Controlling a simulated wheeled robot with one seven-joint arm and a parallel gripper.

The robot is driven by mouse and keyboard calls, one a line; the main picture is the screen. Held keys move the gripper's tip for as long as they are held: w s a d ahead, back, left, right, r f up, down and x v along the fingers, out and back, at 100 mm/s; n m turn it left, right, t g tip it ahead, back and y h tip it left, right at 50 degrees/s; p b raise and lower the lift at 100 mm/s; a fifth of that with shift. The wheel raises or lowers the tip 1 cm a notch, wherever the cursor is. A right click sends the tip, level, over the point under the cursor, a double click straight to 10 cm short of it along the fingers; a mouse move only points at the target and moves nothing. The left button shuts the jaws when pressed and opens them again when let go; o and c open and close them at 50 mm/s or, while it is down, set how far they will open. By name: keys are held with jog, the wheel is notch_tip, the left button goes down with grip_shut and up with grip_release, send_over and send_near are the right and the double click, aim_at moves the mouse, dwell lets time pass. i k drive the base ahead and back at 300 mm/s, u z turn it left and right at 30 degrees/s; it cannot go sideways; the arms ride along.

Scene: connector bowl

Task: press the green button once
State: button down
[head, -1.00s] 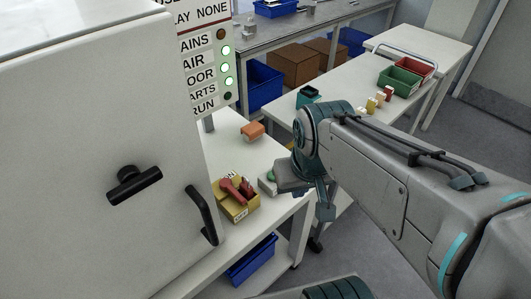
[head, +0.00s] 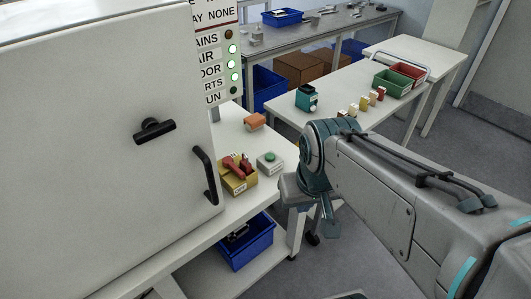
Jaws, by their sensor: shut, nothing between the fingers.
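The green button (head: 270,156) sits on top of a small light grey box (head: 270,168) on the white table, right of the yellow bin. Its top is in clear view. My gripper (head: 330,228) hangs at the end of my arm, to the right of and lower in the picture than the button box, by the table's right edge. It is apart from the button. Its fingers look together and hold nothing; they are small and partly hidden by my wrist.
A yellow bin (head: 236,186) with red parts stands left of the button box. An orange block (head: 255,121) lies behind. A large white cabinet (head: 90,150) with a black handle (head: 206,175) fills the left. A sign panel (head: 228,60) with lamps stands behind. A blue bin (head: 247,246) sits below.

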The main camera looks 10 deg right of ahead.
aim_at(270, 157)
jog(key=z, duration=1.7)
jog(key=i, duration=1.1)
jog(key=u, duration=2.65)
